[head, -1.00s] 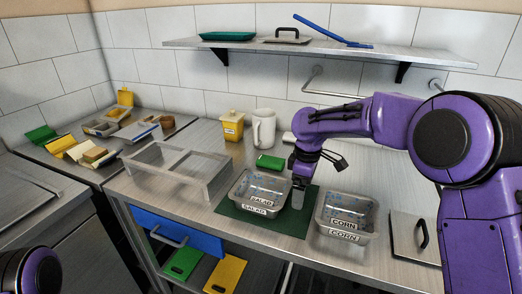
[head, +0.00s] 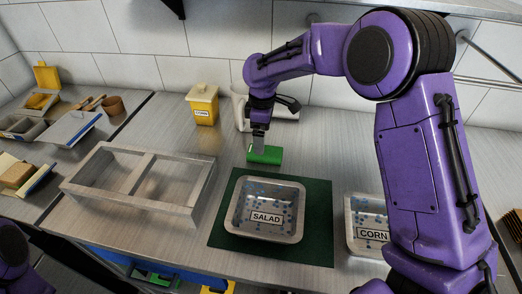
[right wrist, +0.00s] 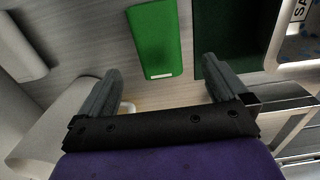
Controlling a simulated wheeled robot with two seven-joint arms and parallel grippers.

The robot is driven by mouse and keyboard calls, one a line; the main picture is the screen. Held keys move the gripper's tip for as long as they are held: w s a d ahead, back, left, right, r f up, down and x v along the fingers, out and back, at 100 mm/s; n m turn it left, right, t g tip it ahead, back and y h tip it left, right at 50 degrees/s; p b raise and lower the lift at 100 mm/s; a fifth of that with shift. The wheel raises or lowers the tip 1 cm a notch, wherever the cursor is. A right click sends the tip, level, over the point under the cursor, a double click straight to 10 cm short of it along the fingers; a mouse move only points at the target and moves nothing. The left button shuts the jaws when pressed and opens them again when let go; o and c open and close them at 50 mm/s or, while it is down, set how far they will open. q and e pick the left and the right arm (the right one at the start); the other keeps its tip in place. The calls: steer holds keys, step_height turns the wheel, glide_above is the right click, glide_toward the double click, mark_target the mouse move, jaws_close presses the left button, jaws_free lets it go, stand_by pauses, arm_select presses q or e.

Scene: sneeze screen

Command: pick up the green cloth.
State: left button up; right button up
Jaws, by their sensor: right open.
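The green cloth (head: 265,154) is a small bright green folded block on the steel counter, behind the dark green mat. In the right wrist view the cloth (right wrist: 155,40) lies beyond my fingertips, roughly between their lines, with a small pale tag at its near end. My right gripper (head: 258,147) points down at the cloth's left part in the head view and partly covers it. In the right wrist view my right gripper (right wrist: 160,84) is open, with nothing between its fingers. I cannot tell its exact height over the cloth. My left gripper is out of view.
The salad pan (head: 240,223) stands on the dark green mat (head: 318,222), with the corn pan (head: 356,246) to its right. A divided clear frame (head: 122,198) is at left.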

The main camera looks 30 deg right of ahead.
mark_target(265, 155)
steer(key=shift+s+d+f, duration=0.2)
steer(key=shift+s+f, duration=0.25)
steer(key=shift+f, duration=0.35)
steer(key=f, duration=0.1)
steer(key=f+p, duration=0.1)
steer(key=f, duration=0.2)
steer(key=shift+w+d+f+p, duration=0.2)
steer(key=shift+w+f+p, duration=0.15)
steer(key=shift+f, duration=0.2)
steer(key=shift+s, duration=0.25)
steer(key=c, duration=1.1)
